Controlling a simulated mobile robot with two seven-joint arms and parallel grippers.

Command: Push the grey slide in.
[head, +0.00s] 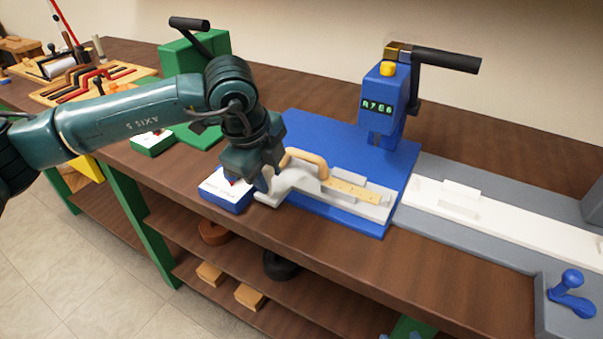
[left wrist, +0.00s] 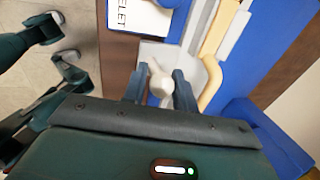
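The grey slide (head: 355,207) lies on the blue base plate of the press (head: 381,105), clear of the press head to its left and front. A pale wooden strip (head: 350,190) lies on it, with a bent tan bar (head: 309,160) at its left end. My left gripper (head: 262,186) is over the slide's near left end. In the left wrist view its fingers (left wrist: 160,92) stand apart on either side of the slide's pale knob (left wrist: 160,82); contact cannot be told.
A blue box with a white label (head: 226,190) sits just left of the slide at the bench edge. A green press (head: 195,55) and a tool board (head: 90,85) stand behind my left arm. A grey fixture with a white rail (head: 500,217) adjoins on the right.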

